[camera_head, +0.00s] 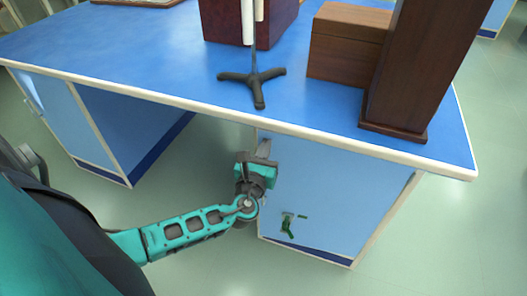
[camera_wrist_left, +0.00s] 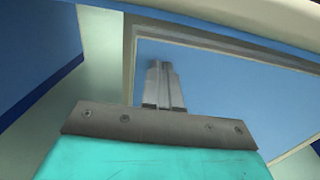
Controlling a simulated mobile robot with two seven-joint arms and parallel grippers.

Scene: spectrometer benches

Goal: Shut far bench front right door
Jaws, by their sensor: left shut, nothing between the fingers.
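The front right door (camera_head: 335,195) is a light blue panel under the right part of the bench. It also shows in the left wrist view (camera_wrist_left: 235,90), with a pale frame edge along its left and top. It looks about flush with the cabinet front, but I cannot tell if a small gap remains. My left gripper (camera_head: 264,146) is shut and empty, pointing up near the door's upper left edge. Its fingers (camera_wrist_left: 163,85) overlap the panel in the wrist view; contact is not clear. My right gripper is out of view.
The blue bench top (camera_head: 150,55) overhangs the door. On it stand a black tripod stand (camera_head: 255,80), a dark red box (camera_head: 275,25), a wooden box (camera_head: 345,50) and a tall wooden case (camera_head: 415,65). An open knee space lies left of the door. The floor in front is clear.

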